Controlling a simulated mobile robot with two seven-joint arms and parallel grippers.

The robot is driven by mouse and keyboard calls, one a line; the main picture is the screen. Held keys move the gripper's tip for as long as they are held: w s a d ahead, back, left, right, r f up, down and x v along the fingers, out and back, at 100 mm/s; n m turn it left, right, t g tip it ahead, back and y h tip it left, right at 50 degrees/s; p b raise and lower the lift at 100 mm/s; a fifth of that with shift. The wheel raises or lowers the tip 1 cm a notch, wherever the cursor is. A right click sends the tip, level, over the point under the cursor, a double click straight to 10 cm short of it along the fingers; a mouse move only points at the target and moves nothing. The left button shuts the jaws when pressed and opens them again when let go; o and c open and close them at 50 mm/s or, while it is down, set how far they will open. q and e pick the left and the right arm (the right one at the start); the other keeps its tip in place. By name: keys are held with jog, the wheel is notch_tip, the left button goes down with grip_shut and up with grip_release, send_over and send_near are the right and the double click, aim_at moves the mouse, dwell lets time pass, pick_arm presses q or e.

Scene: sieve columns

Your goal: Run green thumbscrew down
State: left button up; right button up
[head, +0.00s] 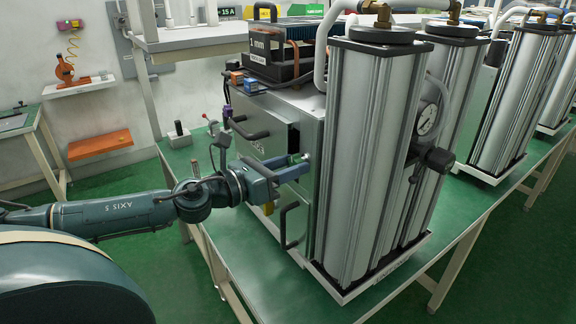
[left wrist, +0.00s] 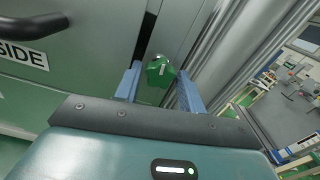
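The green thumbscrew (left wrist: 160,72) sits on the front of the metal cabinet, beside a dark vertical gap, in the left wrist view. In the head view only a small green bit (head: 296,158) of it shows by my fingers. My left gripper (head: 299,166) reaches the cabinet front from the left. Its two blue fingers stand apart on either side of the thumbscrew, with a gap on both sides in the left wrist view (left wrist: 160,78). Whether the fingertips reach past its head is hard to tell. My right gripper is not in view.
The cabinet has black handles (head: 290,226) above and below my gripper. Tall silver columns (head: 364,150) with a pressure gauge (head: 427,119) stand right of it. A box-shaped unit (head: 275,50) sits on top.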

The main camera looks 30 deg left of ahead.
pick_arm(q)
jog(key=shift+s+a, duration=0.1)
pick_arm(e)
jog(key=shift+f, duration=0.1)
pick_arm(q)
jog(key=v, duration=1.3)
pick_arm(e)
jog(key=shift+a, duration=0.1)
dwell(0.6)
